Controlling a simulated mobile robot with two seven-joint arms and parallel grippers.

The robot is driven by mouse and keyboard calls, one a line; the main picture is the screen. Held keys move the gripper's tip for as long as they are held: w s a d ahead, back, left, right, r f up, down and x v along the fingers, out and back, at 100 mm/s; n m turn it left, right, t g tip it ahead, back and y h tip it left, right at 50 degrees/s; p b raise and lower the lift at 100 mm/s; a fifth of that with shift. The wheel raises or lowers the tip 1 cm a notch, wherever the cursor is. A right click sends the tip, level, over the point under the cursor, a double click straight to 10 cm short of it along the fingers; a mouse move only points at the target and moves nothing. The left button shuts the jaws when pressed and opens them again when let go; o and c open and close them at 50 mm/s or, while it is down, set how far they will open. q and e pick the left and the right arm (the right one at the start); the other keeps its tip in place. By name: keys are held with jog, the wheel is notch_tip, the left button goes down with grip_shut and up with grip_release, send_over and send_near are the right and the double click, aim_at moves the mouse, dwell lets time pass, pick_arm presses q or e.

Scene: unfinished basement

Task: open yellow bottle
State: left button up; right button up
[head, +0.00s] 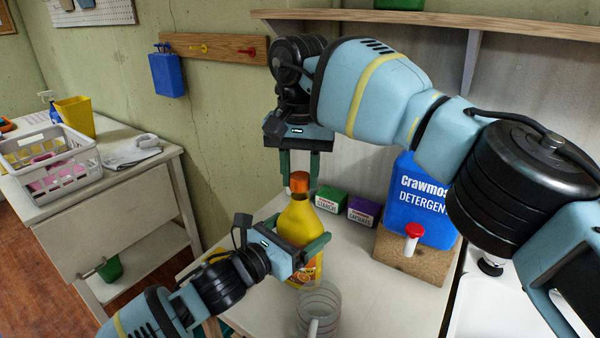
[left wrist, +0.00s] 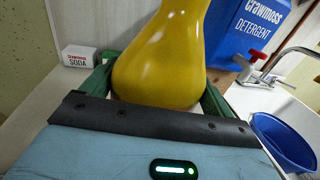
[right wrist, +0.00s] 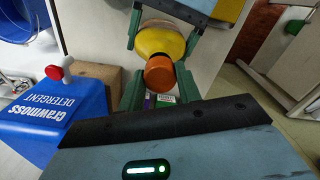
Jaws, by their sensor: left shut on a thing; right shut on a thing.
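The yellow bottle (head: 296,222) stands upright on the table, with an orange cap (head: 299,182) on its neck. My left gripper (head: 303,240) is shut around the bottle's body from the front left. In the left wrist view, the bottle (left wrist: 165,55) fills the space between the green fingers. My right gripper (head: 299,176) points down from above, and its fingers are shut on the cap. In the right wrist view, the cap (right wrist: 160,73) sits between its fingers, with the yellow shoulder behind it. The cap appears seated on the bottle.
A clear cup (head: 318,300) stands just in front of the bottle. Green (head: 331,198) and purple (head: 363,211) boxes stand behind it. A blue detergent container (head: 418,205) rests on a wooden block (head: 400,258) at right. A side table with a grey basket (head: 85,178) stands left.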

aim_at(300, 175)
jog(key=shift+r, duration=2.05)
pick_arm(q)
jog(key=o, duration=1.7)
jog(key=shift+s+a, duration=0.1)
jog(key=v, duration=1.1)
jog(key=shift+s+a, duration=0.2)
jog(key=shift+s, duration=0.1)
pick_arm(e)
jog(key=shift+f, duration=0.5)
